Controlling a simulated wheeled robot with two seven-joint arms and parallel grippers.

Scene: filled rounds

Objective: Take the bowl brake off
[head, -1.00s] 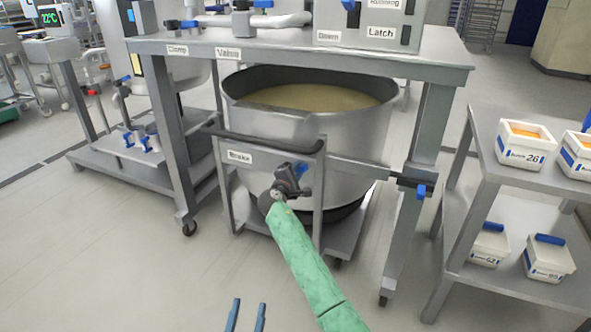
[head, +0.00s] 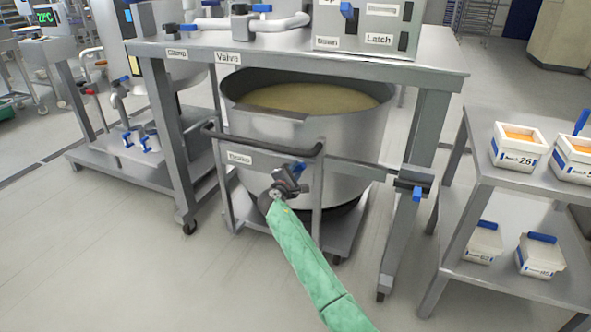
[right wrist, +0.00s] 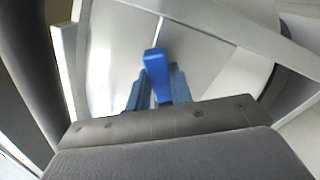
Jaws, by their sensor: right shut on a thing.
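The large steel bowl (head: 350,125), filled with a tan mass, stands on a wheeled trolley under the steel frame. A "Brake" label (head: 240,158) is on the trolley's front, below its dark push handle (head: 262,143). My right gripper (head: 295,172) is at the trolley's front, just right of and below the label. It is shut on the blue brake lever (head: 299,167), which also shows between the fingers in the right wrist view (right wrist: 158,75). The gripper hides part of the lever in the head view. My left gripper is out of view.
The steel frame's table top (head: 300,52) spans above the bowl. A blue-handled latch (head: 416,192) sits on its right leg. A shelf cart (head: 490,165) with several white tubs stands at the right. The floor in front is clear.

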